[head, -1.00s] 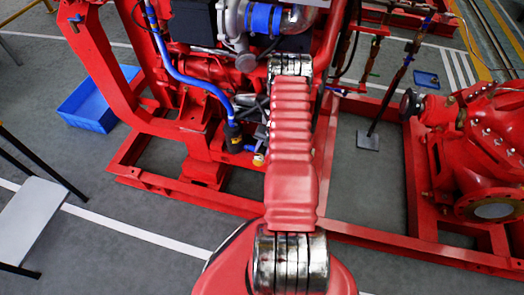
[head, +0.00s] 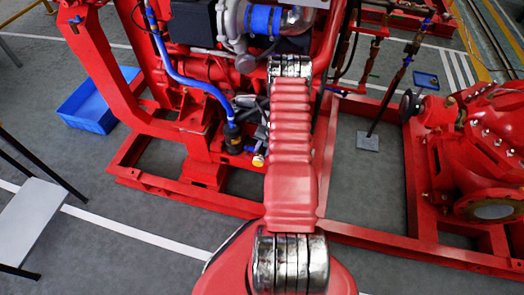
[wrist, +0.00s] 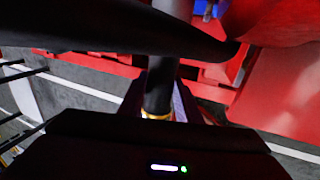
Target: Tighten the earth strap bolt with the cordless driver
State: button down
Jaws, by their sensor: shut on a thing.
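My gripper (wrist: 160,103) shows in the wrist view as two fingers closed around a dark upright cylinder with a gold ring near its lower end. I take this cylinder to be part of the cordless driver (wrist: 159,92). In the head view, my arm covers much of the gripper. Dark parts with a yellow-gold end (head: 258,160) show just left of the arm, beside the engine's lower side. The earth strap bolt cannot be made out in either view. I cannot tell whether the driver touches anything.
The red frame (head: 165,185) surrounds the engine. A blue hose (head: 195,82) runs down to a black fitting (head: 232,138) close left of my gripper. A blue bin (head: 90,112) is at left, a red pump (head: 490,150) at right. A dark bar (wrist: 100,32) crosses the wrist view.

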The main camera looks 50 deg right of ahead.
jog(key=shift+w+d+r, duration=0.1)
jog(key=shift+w+d, duration=0.15)
jog(key=shift+d, duration=0.15)
dwell(1.2)
